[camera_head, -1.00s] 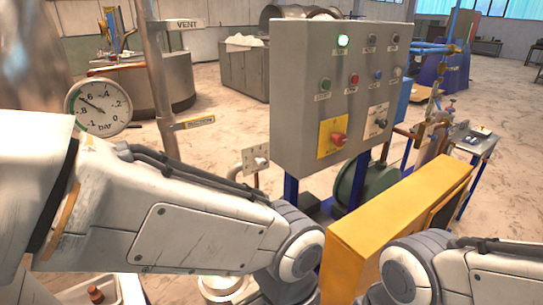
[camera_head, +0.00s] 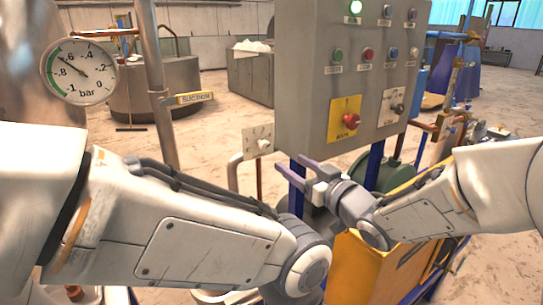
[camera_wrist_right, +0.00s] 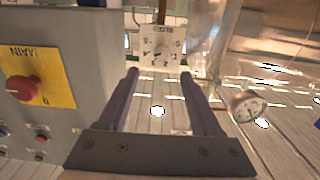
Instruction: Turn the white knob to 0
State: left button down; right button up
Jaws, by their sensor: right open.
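The white knob (camera_head: 264,143) sits on a small pale plate (camera_head: 252,138) left of the grey control cabinet. The plate's numerals are too small to read in the head view, so I cannot tell the knob's setting. In the right wrist view the plate (camera_wrist_right: 147,57) and the white knob (camera_wrist_right: 161,47) show upside down, beyond the fingertips. My right gripper (camera_head: 291,163) is open and empty, to the right of and slightly below the knob, with its fingers toward it and apart from it. It also shows in the wrist view (camera_wrist_right: 159,74). My left gripper is not in view.
The grey control cabinet (camera_head: 305,85) with buttons and a red knob (camera_head: 350,120) stands close to my right gripper. A yellow box (camera_head: 365,270) is below. A pressure gauge (camera_head: 79,72) and steel pipe (camera_head: 155,90) stand at left.

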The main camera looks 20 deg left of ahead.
aim_at(266, 147)
jog(key=p+x, duration=0.3)
jog(key=x, duration=0.7)
jog(key=shift+a+r, duration=0.2)
grip_shut()
